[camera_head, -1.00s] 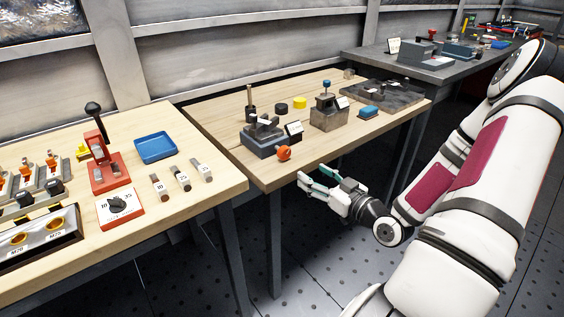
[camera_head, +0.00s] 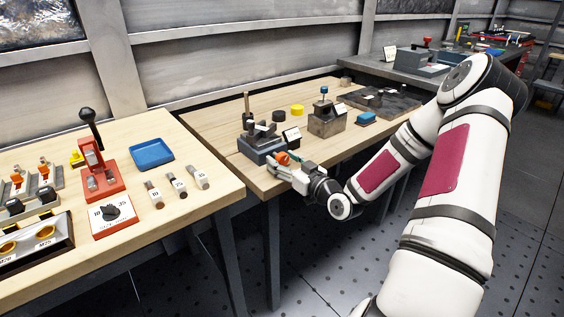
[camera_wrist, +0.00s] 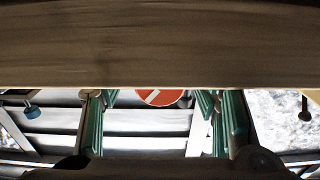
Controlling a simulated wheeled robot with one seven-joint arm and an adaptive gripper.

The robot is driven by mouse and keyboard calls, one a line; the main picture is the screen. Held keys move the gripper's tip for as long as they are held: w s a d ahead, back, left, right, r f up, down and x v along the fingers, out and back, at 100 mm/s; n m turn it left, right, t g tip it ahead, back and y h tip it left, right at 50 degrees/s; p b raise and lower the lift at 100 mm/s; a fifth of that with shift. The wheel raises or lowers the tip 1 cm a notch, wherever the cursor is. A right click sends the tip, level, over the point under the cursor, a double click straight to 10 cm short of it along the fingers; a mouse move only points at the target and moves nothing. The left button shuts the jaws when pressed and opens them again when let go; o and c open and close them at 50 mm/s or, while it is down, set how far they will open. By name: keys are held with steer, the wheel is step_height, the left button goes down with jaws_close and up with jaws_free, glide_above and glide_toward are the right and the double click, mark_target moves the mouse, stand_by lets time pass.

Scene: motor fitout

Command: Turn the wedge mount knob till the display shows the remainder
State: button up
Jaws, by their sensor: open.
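The wedge mount (camera_head: 259,154) is a dark blue-grey block with an upright post, near the front edge of the middle wooden table. Its orange-red knob (camera_head: 282,158) faces the table's front edge. A small white display (camera_head: 292,135) stands beside it; its reading is too small to tell. My gripper (camera_head: 284,166) is open at the knob, overlapping it in the head view. In the wrist view the red knob face (camera_wrist: 160,97) with a white bar shows between my green fingers (camera_wrist: 158,112), apart from both. The knob's edge is partly hidden by the wooden table edge.
The wooden table edge (camera_wrist: 160,45) spans the top of the wrist view, close to my fingers. A second block with a blue knob (camera_head: 325,119) and a blue box (camera_head: 365,118) stand to the right. A separate left table (camera_head: 185,218) holds a red lever press (camera_head: 98,172).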

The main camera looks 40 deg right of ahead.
steer(key=shift+w, duration=0.35)
steer(key=c, duration=1.2)
steer(key=shift+r+m+p, duration=0.1)
steer(key=shift+m+p, duration=0.55)
steer(key=shift+m, duration=0.05)
steer(key=shift+a+m+p, duration=0.1)
steer(key=shift+m+p, duration=0.35)
steer(key=shift+m, duration=0.45)
steer(key=o, duration=1.2)
steer(key=shift+s, duration=0.15)
